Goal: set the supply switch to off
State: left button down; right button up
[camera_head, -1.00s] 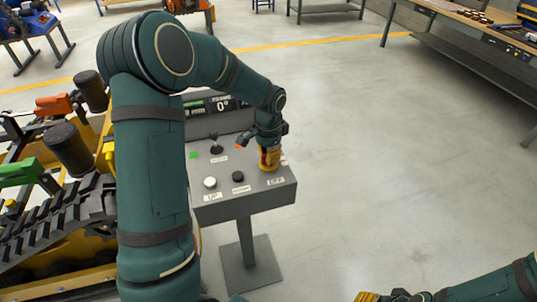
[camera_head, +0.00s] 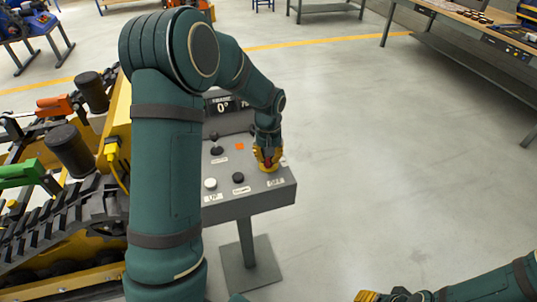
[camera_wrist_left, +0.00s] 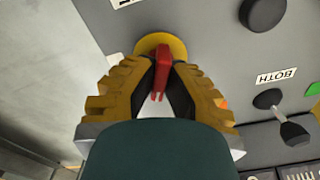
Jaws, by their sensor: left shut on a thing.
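The supply switch has a red handle (camera_wrist_left: 162,62) on a round yellow base (camera_wrist_left: 150,42). It sits at the right end of the grey control console (camera_head: 250,205), behind a label that seems to read OFF (camera_head: 276,182). My left gripper (camera_head: 267,160) reaches down onto it from above. In the left wrist view its yellow fingers (camera_wrist_left: 160,85) are shut on the red handle, one on each side. The fingers hide part of the handle, so its exact setting is hard to read. My right gripper (camera_head: 385,296) is at the bottom edge, partly cut off.
The console also carries a white button (camera_head: 210,184), a black knob (camera_head: 238,177), a small lever (camera_head: 217,150), an orange lamp (camera_head: 239,146) and a display (camera_head: 223,106). A tracked carrier (camera_head: 70,215) stands close on the left. The floor right of the console is clear.

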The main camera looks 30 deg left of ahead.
pick_arm(q)
jog(key=n+p, duration=0.1)
jog(key=n, duration=0.3)
jog(key=shift+n, duration=0.4)
jog(key=shift+f, duration=0.1)
jog(key=c, duration=1)
grip_release()
jog(key=shift+r, duration=0.5)
notch_tip(320, 180, up, 11)
jog(key=shift+r, duration=0.1)
